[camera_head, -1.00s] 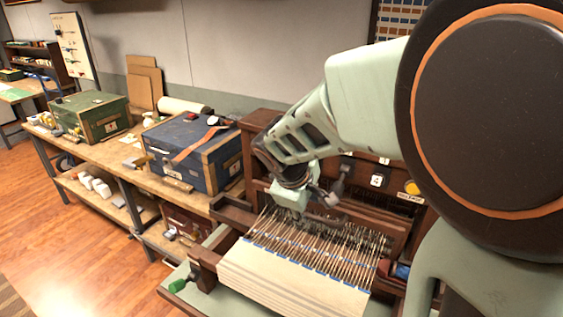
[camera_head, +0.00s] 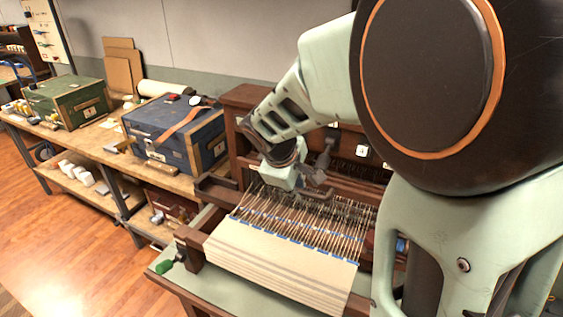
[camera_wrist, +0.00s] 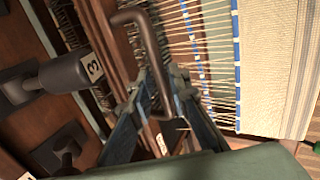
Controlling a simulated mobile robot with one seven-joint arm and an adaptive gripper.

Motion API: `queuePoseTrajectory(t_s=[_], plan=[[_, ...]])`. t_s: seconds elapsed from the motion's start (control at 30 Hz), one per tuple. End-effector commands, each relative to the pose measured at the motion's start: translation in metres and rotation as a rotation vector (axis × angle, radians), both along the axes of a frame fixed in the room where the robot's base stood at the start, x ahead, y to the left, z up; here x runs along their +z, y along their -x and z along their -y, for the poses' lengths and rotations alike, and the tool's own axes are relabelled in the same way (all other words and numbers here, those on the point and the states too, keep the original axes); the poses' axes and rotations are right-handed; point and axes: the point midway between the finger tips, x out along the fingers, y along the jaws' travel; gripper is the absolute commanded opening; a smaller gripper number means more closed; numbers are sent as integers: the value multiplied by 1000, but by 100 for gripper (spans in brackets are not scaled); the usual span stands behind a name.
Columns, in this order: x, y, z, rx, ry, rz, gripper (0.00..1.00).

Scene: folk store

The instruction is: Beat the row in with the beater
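The loom's beater has a dark brown, bent bar handle (camera_wrist: 137,22), large in the wrist view; it also shows in the head view (camera_head: 321,194). My gripper (camera_wrist: 163,80) has its two blue-grey fingers converging on either side of this handle, and appears shut on it. In the head view my gripper (camera_head: 300,184) is over the left part of the loom, above the warp threads (camera_head: 300,225). The pale woven cloth (camera_head: 280,265) lies in front, with a blue line along its far edge. The fingertips' contact is partly hidden by the arm in the head view.
The loom's dark wooden frame (camera_head: 243,110) stands behind, with numbered levers; one lever marked 3 (camera_wrist: 62,75) is close beside my gripper. A blue chest (camera_head: 165,130) and a green chest (camera_head: 68,100) stand on the bench at left. Wooden floor is clear at front left.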

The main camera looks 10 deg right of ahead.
Motion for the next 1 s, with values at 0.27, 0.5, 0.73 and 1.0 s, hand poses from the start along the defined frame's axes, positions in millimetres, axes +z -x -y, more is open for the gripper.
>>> queuePoseTrajectory(t_s=[0.27,0.5,0.73,1.0], plan=[[0,0,0,1,0,0,0],[-1,3,-2,2,0,-1,0],[-2,19,-13,3,0,-1,0],[-2,39,-27,4,-1,-1,0]])
